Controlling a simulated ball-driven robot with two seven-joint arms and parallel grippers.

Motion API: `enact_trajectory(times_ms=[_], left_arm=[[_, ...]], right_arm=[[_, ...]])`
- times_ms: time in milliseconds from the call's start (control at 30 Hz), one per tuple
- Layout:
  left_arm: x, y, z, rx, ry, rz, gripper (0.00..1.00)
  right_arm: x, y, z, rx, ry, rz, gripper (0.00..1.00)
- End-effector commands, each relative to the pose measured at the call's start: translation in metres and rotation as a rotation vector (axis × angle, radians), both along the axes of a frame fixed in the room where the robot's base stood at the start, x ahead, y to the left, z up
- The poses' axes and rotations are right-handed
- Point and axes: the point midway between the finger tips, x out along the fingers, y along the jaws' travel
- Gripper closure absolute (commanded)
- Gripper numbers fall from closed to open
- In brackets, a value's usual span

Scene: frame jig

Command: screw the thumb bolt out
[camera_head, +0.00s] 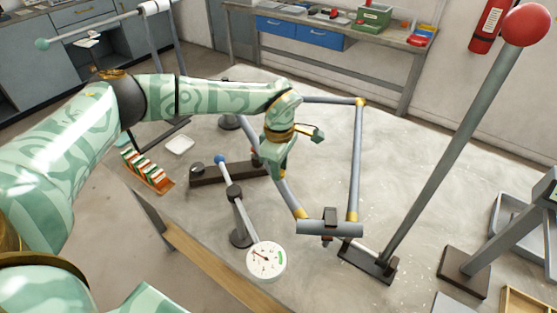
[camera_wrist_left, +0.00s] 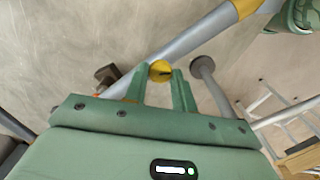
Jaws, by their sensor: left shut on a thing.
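The thumb bolt (camera_wrist_left: 160,71) shows in the left wrist view as a round yellow head with a dark slot-like mark, beside a grey tube of the frame. My left gripper (camera_wrist_left: 160,76) has its two green fingers on either side of this head and is shut on it. In the head view my left gripper (camera_head: 270,172) points down at the left side of the tube frame (camera_head: 357,160), and its hand hides the bolt there. The frame has grey tubes with yellow joints. My right gripper does not show in either view.
A dial gauge (camera_head: 266,260) on a stand is in front of the frame. A tall lever with a red ball (camera_head: 526,25) rises at the right. A rack of small boxes (camera_head: 147,171) and a white dish (camera_head: 179,145) lie at the left. A workbench (camera_head: 330,25) stands behind.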

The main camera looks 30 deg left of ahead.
Motion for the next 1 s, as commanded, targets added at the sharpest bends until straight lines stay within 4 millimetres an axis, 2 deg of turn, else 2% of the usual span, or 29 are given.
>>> enact_trajectory(times_ms=[33,200,1000], left_arm=[[0.000,0.000,0.004,0.000,-0.002,0.043,0.97],[0.000,0.000,0.004,0.000,-0.002,0.205,0.97],[0.000,0.000,0.003,0.000,-0.002,0.964,0.97]], right_arm=[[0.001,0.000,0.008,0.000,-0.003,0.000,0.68],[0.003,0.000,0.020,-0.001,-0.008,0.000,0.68],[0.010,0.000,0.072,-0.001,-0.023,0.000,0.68]])
